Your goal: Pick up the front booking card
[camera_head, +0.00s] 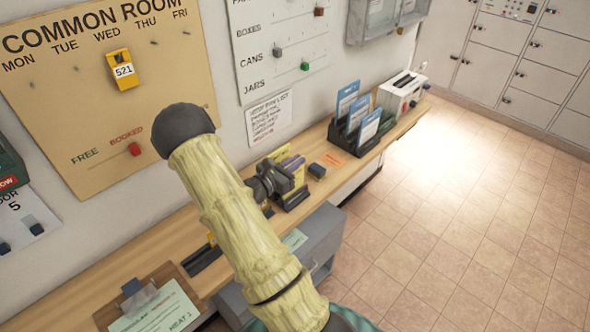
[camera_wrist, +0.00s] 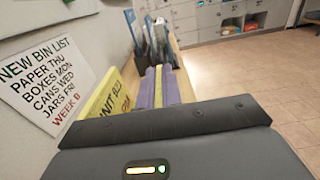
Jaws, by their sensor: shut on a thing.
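I cannot tell whether the held card is clear of the rack.
A wooden shelf (camera_head: 165,246) runs along the wall. A clipboard (camera_head: 150,308) lies at left. A yellow 521 tag (camera_head: 124,70) hangs on the board.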

